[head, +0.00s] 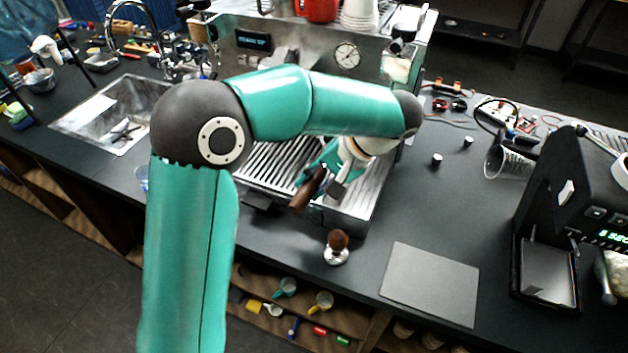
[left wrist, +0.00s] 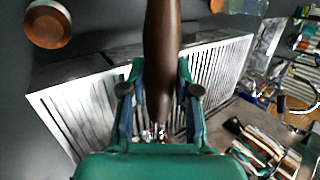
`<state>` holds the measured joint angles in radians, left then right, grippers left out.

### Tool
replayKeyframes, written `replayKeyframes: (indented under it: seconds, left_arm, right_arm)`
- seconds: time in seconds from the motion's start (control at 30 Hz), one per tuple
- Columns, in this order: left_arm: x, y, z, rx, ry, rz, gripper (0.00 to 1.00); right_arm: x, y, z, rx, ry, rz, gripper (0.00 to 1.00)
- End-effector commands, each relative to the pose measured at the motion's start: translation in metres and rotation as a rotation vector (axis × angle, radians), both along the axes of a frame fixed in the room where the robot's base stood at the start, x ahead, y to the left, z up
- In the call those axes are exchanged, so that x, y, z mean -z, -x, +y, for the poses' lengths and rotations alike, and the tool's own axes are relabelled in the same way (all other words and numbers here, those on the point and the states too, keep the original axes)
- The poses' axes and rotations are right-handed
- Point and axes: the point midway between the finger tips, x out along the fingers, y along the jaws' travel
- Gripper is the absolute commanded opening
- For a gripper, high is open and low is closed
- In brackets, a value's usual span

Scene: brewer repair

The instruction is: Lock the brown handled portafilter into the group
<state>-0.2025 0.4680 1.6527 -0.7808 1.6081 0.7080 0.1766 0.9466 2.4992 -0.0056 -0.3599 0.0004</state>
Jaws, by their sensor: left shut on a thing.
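The brown handled portafilter shows mainly as its dark brown handle (head: 308,190) in the head view, tilted over the drip tray (head: 270,163). In the left wrist view the handle (left wrist: 162,45) runs up between the fingers. My left gripper (head: 322,180) is shut on this handle, with one finger on each side in the left wrist view (left wrist: 160,92). The portafilter's metal head is mostly hidden by the gripper. The espresso machine (head: 300,38) stands behind. Its group is hidden behind my left arm, so I cannot tell whether the portafilter touches it. My right gripper is not in view.
A tamper (head: 337,248) with a brown knob stands on the counter before the machine. A grey mat (head: 430,284) lies to its right, then a black grinder (head: 565,200). A tipped cup (head: 507,162) and cables lie at the right. A sink (head: 75,122) is at the left.

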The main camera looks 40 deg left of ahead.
Motion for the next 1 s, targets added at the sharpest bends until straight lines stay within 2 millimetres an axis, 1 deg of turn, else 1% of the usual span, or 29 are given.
replayKeyframes:
  seconds: [0.27, 0.8, 1.0]
  left_arm:
    - [0.003, -0.001, -0.001, 0.003, -0.001, -0.001, 0.00]
    - [0.034, -0.002, -0.001, 0.004, -0.001, -0.001, 0.00]
    - [0.038, -0.002, -0.001, 0.003, -0.001, -0.001, 0.00]
  right_arm:
    - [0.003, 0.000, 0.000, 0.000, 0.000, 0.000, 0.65]
    - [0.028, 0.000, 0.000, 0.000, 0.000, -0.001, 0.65]
    - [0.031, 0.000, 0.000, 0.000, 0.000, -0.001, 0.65]
